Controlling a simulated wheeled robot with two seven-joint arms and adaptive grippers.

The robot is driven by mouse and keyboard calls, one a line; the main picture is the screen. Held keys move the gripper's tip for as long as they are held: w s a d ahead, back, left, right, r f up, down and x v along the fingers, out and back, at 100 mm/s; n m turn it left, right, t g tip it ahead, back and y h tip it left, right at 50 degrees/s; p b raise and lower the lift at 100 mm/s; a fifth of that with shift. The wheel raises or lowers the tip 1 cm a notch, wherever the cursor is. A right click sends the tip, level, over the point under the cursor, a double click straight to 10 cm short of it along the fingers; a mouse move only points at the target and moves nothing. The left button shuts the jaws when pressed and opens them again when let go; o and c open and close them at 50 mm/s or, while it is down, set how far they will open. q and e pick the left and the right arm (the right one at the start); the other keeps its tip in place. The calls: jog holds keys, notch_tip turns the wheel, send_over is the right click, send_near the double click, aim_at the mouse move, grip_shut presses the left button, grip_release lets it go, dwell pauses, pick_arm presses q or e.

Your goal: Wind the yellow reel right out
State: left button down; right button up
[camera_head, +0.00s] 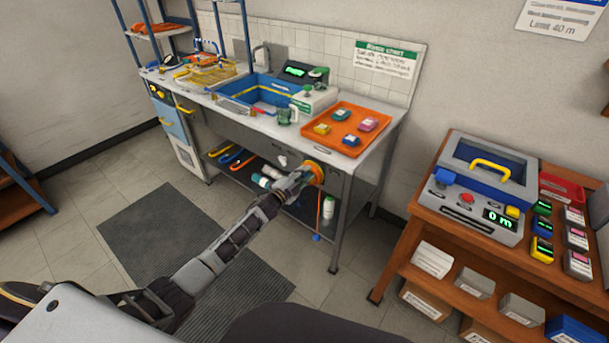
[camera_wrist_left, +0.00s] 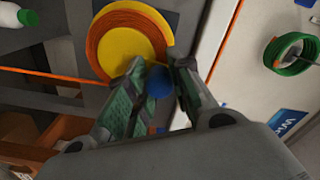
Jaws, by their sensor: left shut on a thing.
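The yellow reel (camera_wrist_left: 128,48), wound with orange line, is mounted under the front edge of the bench. In the head view the reel (camera_head: 313,173) shows as an orange and yellow disc, partly covered by my left gripper (camera_head: 297,180). In the left wrist view my left gripper (camera_wrist_left: 160,90) is shut on a blue knob (camera_wrist_left: 159,82) at the reel's rim. An orange line runs off the reel; in the head view it hangs straight down to a blue weight (camera_head: 317,238) near the floor. My right gripper is not in view.
The bench holds an orange tray (camera_head: 335,113) with coloured blocks and a blue sink (camera_head: 262,90). A wooden table (camera_head: 420,228) at the right carries a grey device (camera_head: 470,205) reading "0 m". A green coil (camera_wrist_left: 291,52) shows in the wrist view.

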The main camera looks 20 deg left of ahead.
pick_arm(q)
jog(key=c, duration=1.3)
grip_release()
jog(key=shift+a, duration=0.1)
jog(key=shift+v, duration=6)
